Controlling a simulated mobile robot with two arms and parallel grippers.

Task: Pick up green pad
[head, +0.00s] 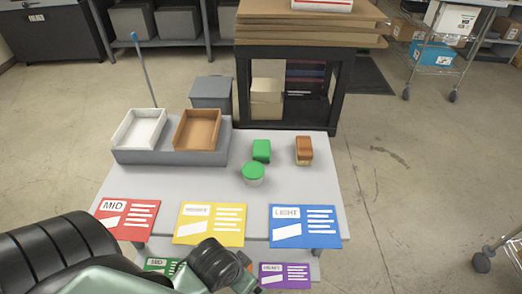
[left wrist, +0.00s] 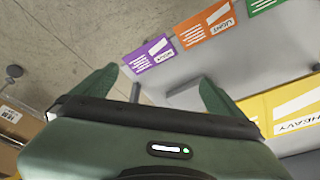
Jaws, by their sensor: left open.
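A small green block (head: 261,150), which looks like the green pad, lies on the grey table (head: 200,190) in the head view. A round tub with a green lid (head: 253,173) stands just in front of it. My left arm comes in at the bottom left of the head view, in front of the table's near edge, well short of the green block. In the left wrist view my left gripper (left wrist: 155,92) has its two green fingers spread apart with nothing between them. The green block does not show in that view. My right gripper is not in view.
A brown-topped block (head: 304,150) sits right of the green block. A white tray (head: 139,128) and a brown tray (head: 197,130) stand on a grey riser at the back left. Red (head: 127,218), yellow (head: 210,222) and blue (head: 303,226) cards line the front edge. A black rack (head: 338,95) stands behind.

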